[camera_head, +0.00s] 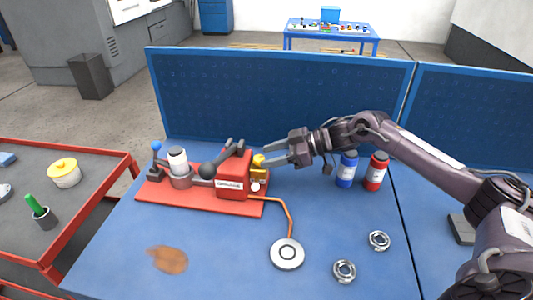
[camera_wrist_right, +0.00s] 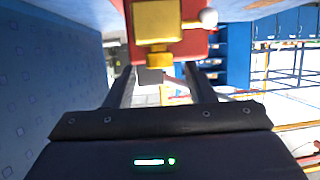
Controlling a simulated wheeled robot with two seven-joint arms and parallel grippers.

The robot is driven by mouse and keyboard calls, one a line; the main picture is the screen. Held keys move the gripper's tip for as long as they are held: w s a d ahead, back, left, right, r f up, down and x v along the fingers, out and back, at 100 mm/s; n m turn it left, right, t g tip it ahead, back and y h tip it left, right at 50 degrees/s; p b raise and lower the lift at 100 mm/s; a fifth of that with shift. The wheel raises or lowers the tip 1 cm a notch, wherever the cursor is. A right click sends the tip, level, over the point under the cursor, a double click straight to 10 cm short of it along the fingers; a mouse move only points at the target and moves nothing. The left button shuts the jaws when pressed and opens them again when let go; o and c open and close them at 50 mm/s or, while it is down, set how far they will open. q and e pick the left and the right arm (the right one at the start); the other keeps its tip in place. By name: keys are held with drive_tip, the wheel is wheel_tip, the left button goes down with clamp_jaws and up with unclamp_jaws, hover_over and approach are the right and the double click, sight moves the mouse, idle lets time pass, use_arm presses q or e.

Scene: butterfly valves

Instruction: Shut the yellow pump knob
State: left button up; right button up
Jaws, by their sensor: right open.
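The yellow pump knob (camera_head: 258,160) sits on the right side of the red pump block (camera_head: 234,172) on the blue workbench. In the right wrist view the yellow knob (camera_wrist_right: 157,22) is at the top centre, in front of the red block. My right gripper (camera_head: 267,154) comes in from the right with its fingers pointing left at the knob. Its two fingers (camera_wrist_right: 160,78) are apart, and the knob appears just beyond their tips. I cannot tell whether they touch it. My left gripper is not in view.
A blue bottle (camera_head: 347,170) and a red bottle (camera_head: 376,172) stand below my right forearm. A round metal disc (camera_head: 287,253) on an orange hose and two metal rings (camera_head: 344,271) lie in front. A blue panel (camera_head: 280,97) rises behind the bench.

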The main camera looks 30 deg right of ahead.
sight(259, 160)
drive_tip(key=shift+x, duration=1)
drive_tip(key=shift+d, duration=0.1)
drive_tip(key=shift+c, duration=0.4)
drive_tip(key=c, duration=0.9)
drive_tip(key=m+t+h+p, duration=0.1)
drive_tip(key=p, duration=0.1)
drive_tip(key=m+t+h+p, duration=0.1)
drive_tip(key=m+p, duration=0.1)
drive_tip(key=m+t+h+p, duration=0.1)
drive_tip(key=p, duration=0.2)
drive_tip(key=shift+s+a+r+h, duration=0.25)
drive_tip(key=shift+s+a+h, duration=0.05)
drive_tip(key=shift+s, duration=0.05)
drive_tip(key=shift+a+f+m+t+h+p, duration=0.1)
drive_tip(key=shift+f+m+t+h+p, duration=0.1)
drive_tip(key=shift+m+t+h+p, duration=0.75)
drive_tip(key=o, duration=1)
